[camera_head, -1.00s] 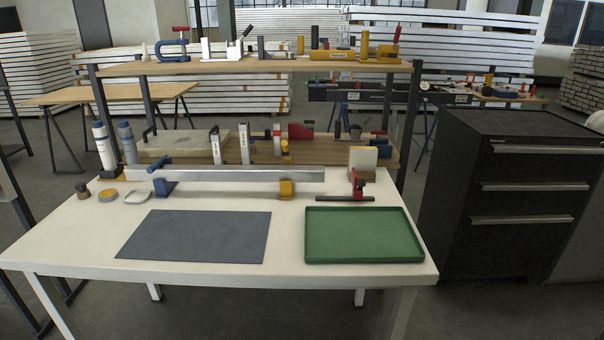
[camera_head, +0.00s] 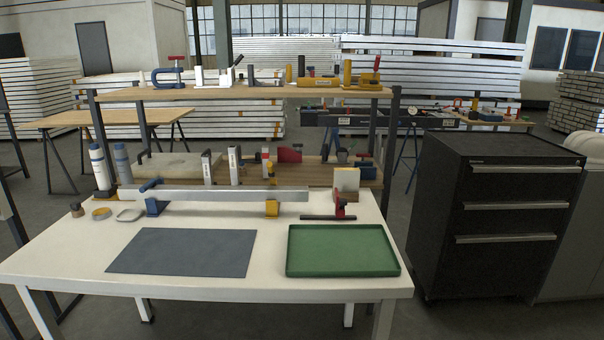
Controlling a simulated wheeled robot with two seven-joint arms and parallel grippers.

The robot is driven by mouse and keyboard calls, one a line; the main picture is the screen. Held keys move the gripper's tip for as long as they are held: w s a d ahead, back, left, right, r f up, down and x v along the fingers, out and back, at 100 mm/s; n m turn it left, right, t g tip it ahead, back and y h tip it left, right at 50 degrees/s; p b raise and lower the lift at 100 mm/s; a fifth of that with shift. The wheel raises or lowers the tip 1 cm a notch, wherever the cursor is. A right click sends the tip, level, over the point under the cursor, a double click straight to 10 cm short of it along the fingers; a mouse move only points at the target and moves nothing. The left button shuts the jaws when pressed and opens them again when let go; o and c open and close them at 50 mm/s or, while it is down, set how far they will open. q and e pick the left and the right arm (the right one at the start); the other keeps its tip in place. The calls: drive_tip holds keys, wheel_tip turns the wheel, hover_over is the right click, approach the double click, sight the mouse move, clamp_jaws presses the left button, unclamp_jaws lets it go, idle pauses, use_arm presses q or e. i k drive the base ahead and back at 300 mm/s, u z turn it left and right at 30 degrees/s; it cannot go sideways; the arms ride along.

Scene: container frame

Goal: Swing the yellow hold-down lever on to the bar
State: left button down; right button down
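A long silver bar (camera_head: 215,195) lies across the back of the white table. A yellow holder (camera_head: 272,208) sits at the bar near its right end. Just above it, a small upright yellow piece (camera_head: 271,172) shows behind the bar; it may be the yellow lever standing raised, but I cannot tell whether it joins the holder. A blue holder (camera_head: 153,206) is at the bar's left part, with a blue lever (camera_head: 150,184) lying across the bar's top. Neither of my grippers is in view.
The white table (camera_head: 270,268) carries a grey mat (camera_head: 182,252), a green tray (camera_head: 342,250) and a red clamp (camera_head: 340,208) at the back right. Small round items are at the back left. A shelf rack (camera_head: 240,94) stands behind. A black drawer cabinet (camera_head: 495,215) is right.

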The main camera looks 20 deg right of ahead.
sight(269, 165)
drive_tip(key=z, duration=1.35)
drive_tip(key=i, duration=0.5)
drive_tip(key=u, duration=0.05)
